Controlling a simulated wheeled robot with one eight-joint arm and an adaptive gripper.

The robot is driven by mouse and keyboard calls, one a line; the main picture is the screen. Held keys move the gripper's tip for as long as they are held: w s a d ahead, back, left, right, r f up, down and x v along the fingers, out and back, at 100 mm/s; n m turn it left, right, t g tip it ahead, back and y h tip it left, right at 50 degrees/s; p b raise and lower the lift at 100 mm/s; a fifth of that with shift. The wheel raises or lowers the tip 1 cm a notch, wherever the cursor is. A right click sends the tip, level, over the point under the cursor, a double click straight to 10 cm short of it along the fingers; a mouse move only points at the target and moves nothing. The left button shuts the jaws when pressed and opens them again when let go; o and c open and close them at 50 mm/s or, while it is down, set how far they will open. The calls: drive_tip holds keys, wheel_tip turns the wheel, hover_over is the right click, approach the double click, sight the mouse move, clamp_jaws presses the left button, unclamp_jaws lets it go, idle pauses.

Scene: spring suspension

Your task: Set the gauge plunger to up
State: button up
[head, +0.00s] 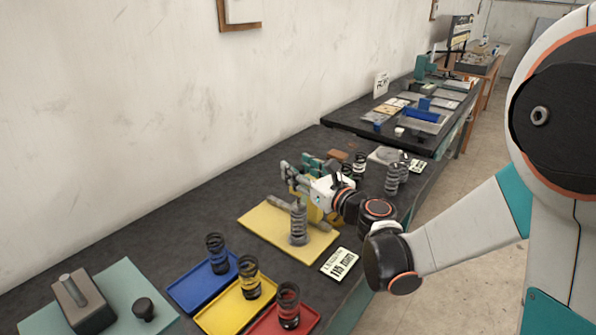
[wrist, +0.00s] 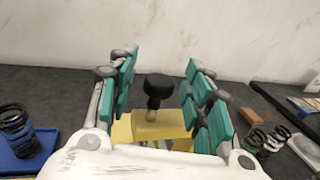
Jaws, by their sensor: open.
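The gauge plunger (wrist: 158,88) shows in the wrist view as a black knob on a short pale stem, standing upright out of a yellow block (wrist: 158,124). My gripper (wrist: 160,66) is open, with its teal-padded fingers to the left and right of the knob and a gap on both sides. In the head view my gripper (head: 303,172) is over the yellow gauge body (head: 317,214) at the back of a yellow mat (head: 262,236).
A grey spring (head: 298,226) stands on the mat close in front of my gripper. Blue (head: 192,291), yellow (head: 220,314) and red (head: 272,325) trays with springs lie at the front. More springs (head: 391,180) stand to the right. The wall is behind.

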drive_tip(key=shift+w+a, duration=0.25)
drive_tip(key=shift+w, duration=0.15)
